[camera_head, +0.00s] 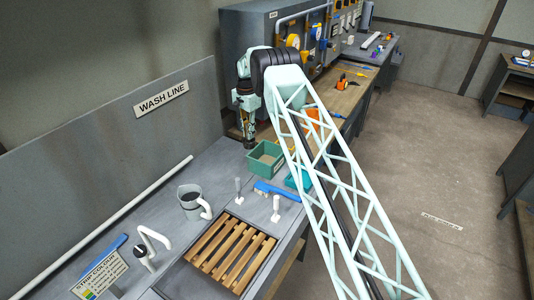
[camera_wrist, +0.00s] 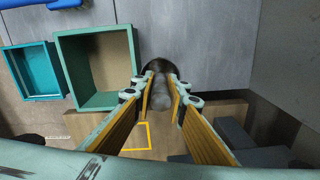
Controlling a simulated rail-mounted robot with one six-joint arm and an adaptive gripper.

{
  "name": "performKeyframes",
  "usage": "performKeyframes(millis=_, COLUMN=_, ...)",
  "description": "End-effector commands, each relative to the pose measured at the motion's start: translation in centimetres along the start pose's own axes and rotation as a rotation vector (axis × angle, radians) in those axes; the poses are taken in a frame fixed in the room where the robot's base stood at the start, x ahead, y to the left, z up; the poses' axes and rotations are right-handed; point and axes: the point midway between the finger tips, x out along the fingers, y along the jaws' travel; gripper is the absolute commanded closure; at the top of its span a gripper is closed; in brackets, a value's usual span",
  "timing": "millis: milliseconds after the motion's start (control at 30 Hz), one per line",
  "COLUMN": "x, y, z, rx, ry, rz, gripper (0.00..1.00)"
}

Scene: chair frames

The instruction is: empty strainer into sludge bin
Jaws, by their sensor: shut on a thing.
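My gripper (camera_head: 249,136) points down over the back of the grey wash bench. In the wrist view my gripper (camera_wrist: 163,88) is shut on a dark, rounded thing with a grey part, which looks like the strainer (camera_wrist: 160,66). The fingers hide most of it, and I cannot tell what is in it. A green open-topped bin (camera_head: 265,158), which may be the sludge bin, stands on the bench just right of my gripper in the head view. In the wrist view the green bin (camera_wrist: 68,68) lies left of the fingers, apart from the held thing; its brownish inside shows.
A smaller teal tray (camera_wrist: 15,72) stands beside the green bin. A blue brush (camera_head: 277,190), white-handled tools, a grey jug (camera_head: 193,204), a white tap (camera_head: 152,243) and a wooden slatted rack (camera_head: 231,252) occupy the nearer bench. The grey back panel (camera_head: 130,115) rises at the left.

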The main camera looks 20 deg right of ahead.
Motion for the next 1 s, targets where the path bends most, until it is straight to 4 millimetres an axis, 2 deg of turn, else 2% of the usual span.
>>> performKeyframes(millis=700, x=-4.7, y=-0.1, z=-0.1, rx=0.0, ry=0.001, rz=-0.001, gripper=1.0)
performKeyframes(millis=1000, x=-5.0, y=-0.1, z=-0.1, rx=0.0, ry=0.0, rz=-0.001, gripper=1.0)
